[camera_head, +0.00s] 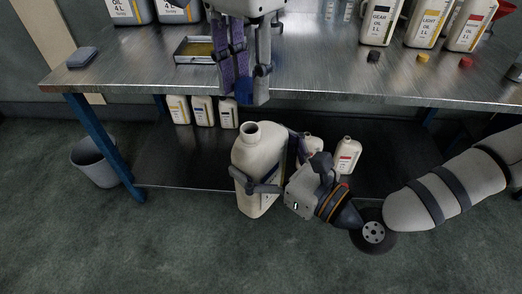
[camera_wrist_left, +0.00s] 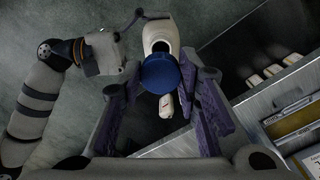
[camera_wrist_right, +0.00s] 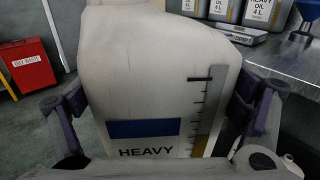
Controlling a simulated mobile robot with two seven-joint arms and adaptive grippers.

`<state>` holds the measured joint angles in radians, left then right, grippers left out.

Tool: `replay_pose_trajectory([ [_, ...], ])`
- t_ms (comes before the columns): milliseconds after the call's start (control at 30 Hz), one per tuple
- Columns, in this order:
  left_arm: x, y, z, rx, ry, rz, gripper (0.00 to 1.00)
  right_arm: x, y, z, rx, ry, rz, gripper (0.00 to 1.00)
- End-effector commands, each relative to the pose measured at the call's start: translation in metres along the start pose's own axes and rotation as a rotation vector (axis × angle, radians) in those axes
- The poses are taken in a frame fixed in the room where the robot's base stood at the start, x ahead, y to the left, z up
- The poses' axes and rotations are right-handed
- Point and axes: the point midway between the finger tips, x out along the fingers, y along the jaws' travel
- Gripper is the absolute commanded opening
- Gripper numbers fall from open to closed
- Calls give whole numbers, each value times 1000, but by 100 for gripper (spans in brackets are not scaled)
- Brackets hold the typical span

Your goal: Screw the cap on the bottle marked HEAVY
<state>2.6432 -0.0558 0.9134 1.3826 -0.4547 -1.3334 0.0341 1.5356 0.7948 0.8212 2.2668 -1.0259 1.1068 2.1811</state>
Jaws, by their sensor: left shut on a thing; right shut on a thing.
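The cream bottle (camera_head: 261,150) is held in front of the bench, its mouth open at the top. In the right wrist view the bottle (camera_wrist_right: 155,90) shows a blue band, a level scale and the word HEAVY. My right gripper (camera_head: 268,172) is shut around the bottle's body, with one finger on each side. My left gripper (camera_head: 245,92) points down, above the bottle, shut on a blue cap (camera_head: 244,92). The cap also shows in the left wrist view (camera_wrist_left: 159,73) between the fingertips, overlapping the bottle (camera_wrist_left: 161,32). The cap is apart from the bottle's neck.
The metal bench (camera_head: 310,75) carries a shallow tray (camera_head: 194,50), a grey-blue block (camera_head: 82,57), oil bottles and loose caps (camera_head: 423,58). Small bottles (camera_head: 203,111) stand on the lower shelf. A grey bin (camera_head: 95,162) is on the floor at left.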

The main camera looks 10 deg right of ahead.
Motion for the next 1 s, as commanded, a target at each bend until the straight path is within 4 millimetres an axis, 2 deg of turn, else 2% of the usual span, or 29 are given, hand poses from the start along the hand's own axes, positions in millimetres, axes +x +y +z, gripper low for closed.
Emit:
replay_pose_trajectory([
  [167,2,0,0,-1,0,-1,22,0,0,2,-2,-6,0,30],
  [400,27,0,1,-2,-2,-1,22,0,0,2,-2,-6,0,30],
  [600,39,0,0,-1,0,-1,22,0,0,2,-2,-6,0,30],
  [1000,39,-1,0,-4,7,26,22,0,0,2,-2,-6,0,30],
])
